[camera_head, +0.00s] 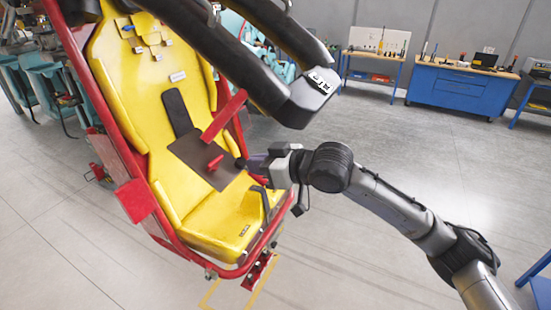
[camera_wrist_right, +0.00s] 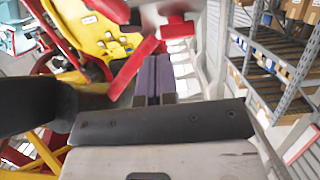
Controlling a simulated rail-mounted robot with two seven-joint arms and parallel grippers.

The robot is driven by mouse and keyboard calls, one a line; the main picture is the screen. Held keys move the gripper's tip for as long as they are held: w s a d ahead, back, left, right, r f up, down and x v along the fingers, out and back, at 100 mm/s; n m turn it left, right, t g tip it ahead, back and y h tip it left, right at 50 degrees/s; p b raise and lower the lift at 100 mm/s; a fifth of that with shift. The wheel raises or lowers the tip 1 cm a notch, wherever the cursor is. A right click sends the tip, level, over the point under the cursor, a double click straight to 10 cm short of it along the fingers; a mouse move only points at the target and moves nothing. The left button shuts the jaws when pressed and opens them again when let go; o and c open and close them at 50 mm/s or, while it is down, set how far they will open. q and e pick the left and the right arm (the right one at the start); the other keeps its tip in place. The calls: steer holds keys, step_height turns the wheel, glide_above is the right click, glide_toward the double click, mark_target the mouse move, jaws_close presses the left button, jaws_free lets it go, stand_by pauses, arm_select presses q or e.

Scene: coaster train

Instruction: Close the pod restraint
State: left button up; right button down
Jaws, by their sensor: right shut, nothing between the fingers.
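The pod is a yellow seat (camera_head: 115,75) in a red frame (camera_head: 120,150); its seat also shows in the right wrist view (camera_wrist_right: 95,35). The pod restraint (camera_head: 225,50) is a pair of thick black padded bars. It stands out from the top of the seat, its ends well away from the seat cushion. My right gripper (camera_head: 243,163) is beside a dark panel with red bars in front of the seat. Its purple fingers (camera_wrist_right: 153,78) are shut and empty, close to a red bar (camera_wrist_right: 132,70). Contact is unclear. My left gripper is not in view.
A blue workbench (camera_head: 445,92) and a smaller tool table (camera_head: 372,68) stand at the back right. Teal seats (camera_head: 45,80) stand at the left. Shelves with boxes (camera_wrist_right: 270,60) show in the right wrist view. The grey floor at the right is mostly clear.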

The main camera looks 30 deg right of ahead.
mark_target(233, 173)
steer(key=w+a+f, duration=0.1)
steer(key=w+a+f+p, duration=0.1)
steer(key=shift+w+f, duration=0.35)
steer(key=shift+f, duration=0.05)
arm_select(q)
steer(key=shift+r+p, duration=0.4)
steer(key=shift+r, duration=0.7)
arm_select(e)
steer(key=shift+w+a+f, duration=0.15)
steer(key=shift+w+f, duration=0.15)
steer(key=shift+f, duration=0.4)
